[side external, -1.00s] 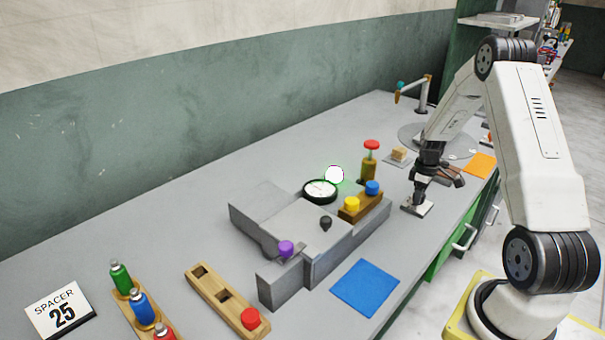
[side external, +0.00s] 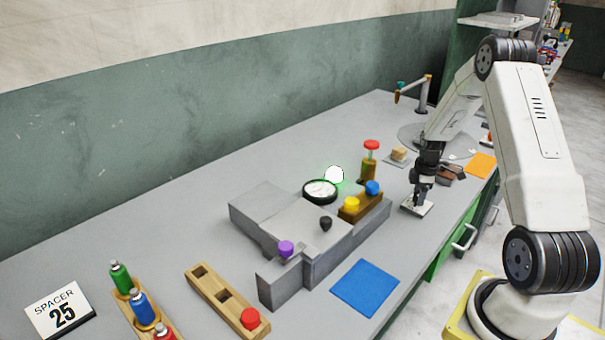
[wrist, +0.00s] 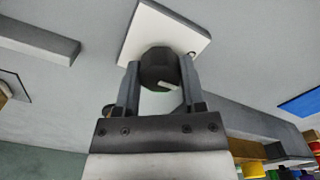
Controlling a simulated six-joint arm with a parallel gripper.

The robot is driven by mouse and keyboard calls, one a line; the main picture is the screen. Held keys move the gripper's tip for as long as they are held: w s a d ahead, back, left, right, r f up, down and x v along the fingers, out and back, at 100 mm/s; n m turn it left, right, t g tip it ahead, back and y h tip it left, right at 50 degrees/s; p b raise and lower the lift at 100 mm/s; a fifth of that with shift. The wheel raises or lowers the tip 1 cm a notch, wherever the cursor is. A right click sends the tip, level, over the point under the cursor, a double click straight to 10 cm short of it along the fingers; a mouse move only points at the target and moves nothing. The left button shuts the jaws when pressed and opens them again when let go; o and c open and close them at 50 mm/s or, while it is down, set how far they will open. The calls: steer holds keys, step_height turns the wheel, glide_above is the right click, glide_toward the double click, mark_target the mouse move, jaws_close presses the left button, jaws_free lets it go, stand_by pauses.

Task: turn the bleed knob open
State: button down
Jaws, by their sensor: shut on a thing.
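The bleed knob (wrist: 158,62) is a dark round knob with a pale pointer line, on a square white plate (wrist: 190,25). In the wrist view the line slants toward the lower right. The plate also shows in the side view (side external: 409,207), on the right part of the bench, with the knob mostly hidden there. My gripper (wrist: 160,72) points down over the plate, its fingers shut on the knob's two sides. It also shows in the side view (side external: 420,197).
A grey press block (side external: 300,235) with a dial gauge (side external: 320,190) and coloured knobs stands left of my gripper. A blue mat (side external: 365,287) lies in front. A small block on a pad (side external: 398,155) and an orange mat (side external: 481,164) are nearby.

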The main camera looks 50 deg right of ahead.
steer(key=shift+c, duration=0.9)
jaws_free()
steer(key=shift+r, duration=0.1)
steer(key=shift+r, duration=3.8)
steer(key=shift+w+a, duration=0.1)
steer(key=shift+a, duration=0.05)
steer(key=w+a+r+m+t, duration=0.1)
steer(key=a+r+m, duration=0.1)
steer(key=a, duration=1.2)
steer(key=w+a+r+m+t, duration=0.1)
steer(key=a+r+m, duration=0.15)
steer(key=a, duration=1.15)
steer(key=s+a+m, duration=0.2)
steer(key=s+a, duration=0.3)
steer(key=a, duration=0.2)
steer(key=shift+a+f+t, duration=0.25)
steer(key=shift+a+t, duration=0.05)
steer(key=shift+a, duration=0.1)
